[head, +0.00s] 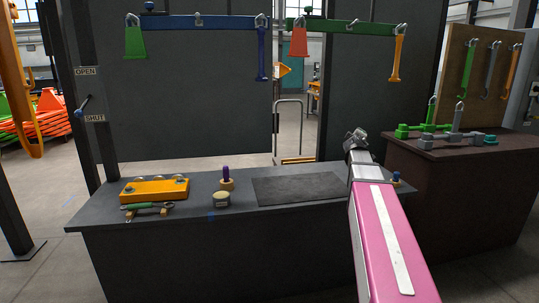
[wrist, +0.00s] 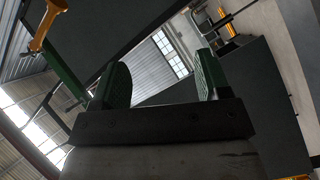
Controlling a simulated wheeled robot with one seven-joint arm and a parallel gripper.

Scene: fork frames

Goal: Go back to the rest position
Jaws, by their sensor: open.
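My gripper (head: 356,138) is at the end of my pink and white arm, raised above the right part of the dark workbench (head: 240,228). In the wrist view its two green-padded fingers (wrist: 163,88) stand wide apart with nothing between them. Its fingertips are small in the head view and touch nothing that I can make out. Part of the bench's right end is hidden behind my arm.
An orange block (head: 155,190), a green tool (head: 147,208), a purple-handled item (head: 226,178) and a round pale-topped item (head: 221,199) stand on the bench left of a dark mat (head: 298,188). Blue (head: 195,22) and green (head: 345,27) bars with hanging pieces are overhead. A brown table (head: 460,150) stands right.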

